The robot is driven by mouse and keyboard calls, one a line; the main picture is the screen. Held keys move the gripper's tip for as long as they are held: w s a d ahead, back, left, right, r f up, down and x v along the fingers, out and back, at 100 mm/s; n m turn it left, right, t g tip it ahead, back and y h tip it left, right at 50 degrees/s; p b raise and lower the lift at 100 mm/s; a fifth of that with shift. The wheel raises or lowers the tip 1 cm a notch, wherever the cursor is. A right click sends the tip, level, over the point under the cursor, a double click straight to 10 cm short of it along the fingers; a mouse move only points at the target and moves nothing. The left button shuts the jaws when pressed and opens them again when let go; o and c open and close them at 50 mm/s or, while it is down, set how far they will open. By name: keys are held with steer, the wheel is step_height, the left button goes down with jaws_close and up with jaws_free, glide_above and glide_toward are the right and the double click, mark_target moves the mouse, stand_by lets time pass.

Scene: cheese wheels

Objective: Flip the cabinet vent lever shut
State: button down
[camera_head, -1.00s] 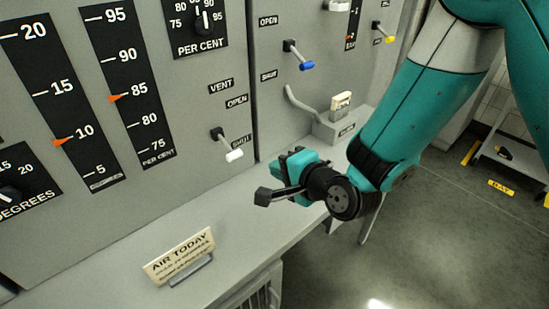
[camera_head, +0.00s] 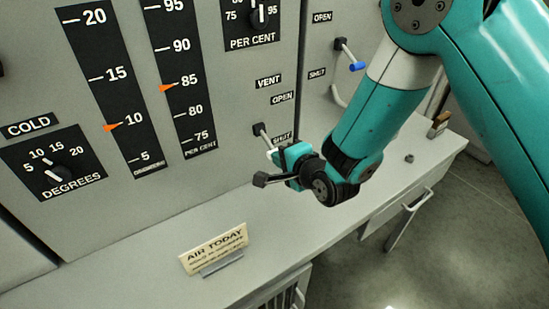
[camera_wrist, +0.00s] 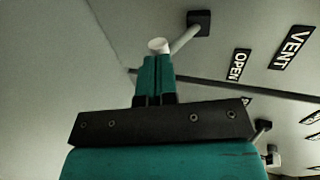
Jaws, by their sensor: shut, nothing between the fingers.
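The vent lever (camera_head: 264,136) is a dark pivot and thin rod with a white knob on the grey cabinet panel. In the head view it slopes down and right, beside the SHUT label (camera_head: 282,138); I cannot tell its exact setting. The VENT label (camera_head: 268,81) and OPEN label (camera_head: 282,97) sit above it. My gripper (camera_head: 282,154) is shut and empty, its teal fingertips right at the knob. In the wrist view the white knob (camera_wrist: 158,45) shows just beyond the shut fingertips (camera_wrist: 155,60); I cannot tell whether they touch.
A blue-knobbed lever (camera_head: 356,66) stands on the panel to the right. A grey ledge (camera_head: 130,275) runs below the panel, carrying an AIR TODAY sign (camera_head: 215,247). The ledge left of the sign is clear.

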steer(key=f+b, duration=0.1)
steer(key=b, duration=0.2)
steer(key=shift+w+f+b, duration=0.25)
steer(key=shift+f+b, duration=0.1)
steer(key=shift+f, duration=0.05)
steer(key=shift+r, duration=0.1)
